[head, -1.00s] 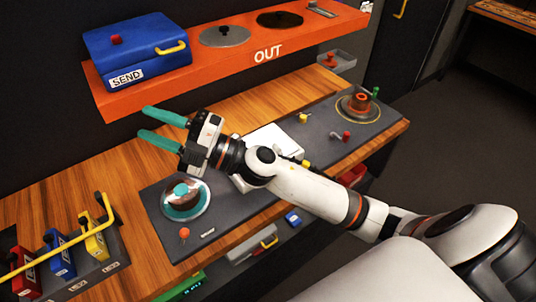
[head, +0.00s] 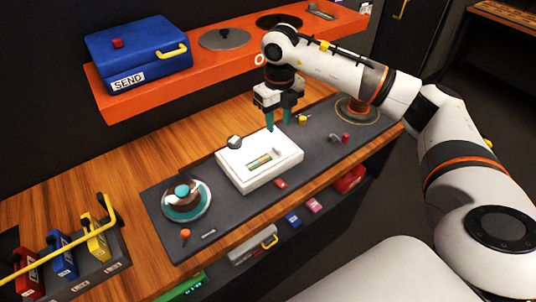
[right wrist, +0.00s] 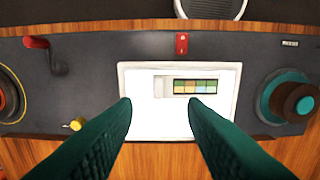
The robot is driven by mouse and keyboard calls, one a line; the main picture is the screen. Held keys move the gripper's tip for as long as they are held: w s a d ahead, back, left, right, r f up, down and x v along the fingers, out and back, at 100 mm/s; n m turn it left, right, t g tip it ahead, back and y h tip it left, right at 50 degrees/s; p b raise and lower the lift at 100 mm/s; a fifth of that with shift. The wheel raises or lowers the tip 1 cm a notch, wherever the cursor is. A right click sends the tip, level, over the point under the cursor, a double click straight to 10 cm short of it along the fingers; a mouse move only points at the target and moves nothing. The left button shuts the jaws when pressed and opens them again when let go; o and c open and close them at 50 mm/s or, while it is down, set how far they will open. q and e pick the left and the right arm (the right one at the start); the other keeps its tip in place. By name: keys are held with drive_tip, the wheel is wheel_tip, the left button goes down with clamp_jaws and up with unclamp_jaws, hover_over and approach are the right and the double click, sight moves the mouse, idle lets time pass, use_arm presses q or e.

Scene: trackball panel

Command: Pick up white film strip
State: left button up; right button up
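A white box (head: 238,172) with a lit white top sits on the dark panel. A small strip (head: 260,161) with coloured frames, set in a pale holder, lies on its top; in the right wrist view the strip (right wrist: 195,87) shows green, orange and blue squares. I cannot tell whether this is the white film strip. My right gripper (head: 278,120) points down above the back edge of the box, its green fingers apart. In the right wrist view its fingertips (right wrist: 159,104) are open and empty, with the strip beyond them. My left gripper is not in view.
A teal-topped trackball (head: 182,190) is left of the box. An orange shelf (head: 125,107) carries a blue SEND box (head: 137,52). Coloured cartridges (head: 62,260) stand behind a yellow bar at lower left. A red crank (head: 341,138) is right of the box.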

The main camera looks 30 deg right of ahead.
drive_tip(key=p, duration=0.1)
hover_over(277, 147)
drive_tip(key=f, duration=0.4)
drive_tip(key=shift+s+a+f, duration=0.15)
drive_tip(key=shift+s, duration=0.15)
drive_tip(key=shift+f+p, duration=0.25)
drive_tip(key=shift+p, duration=0.15)
drive_tip(key=f+p, duration=0.1)
drive_tip(key=f, duration=0.1)
drive_tip(key=f+p, duration=0.1)
drive_tip(key=shift+w+f, duration=0.2)
drive_tip(key=shift+f, duration=0.65)
clamp_jaws()
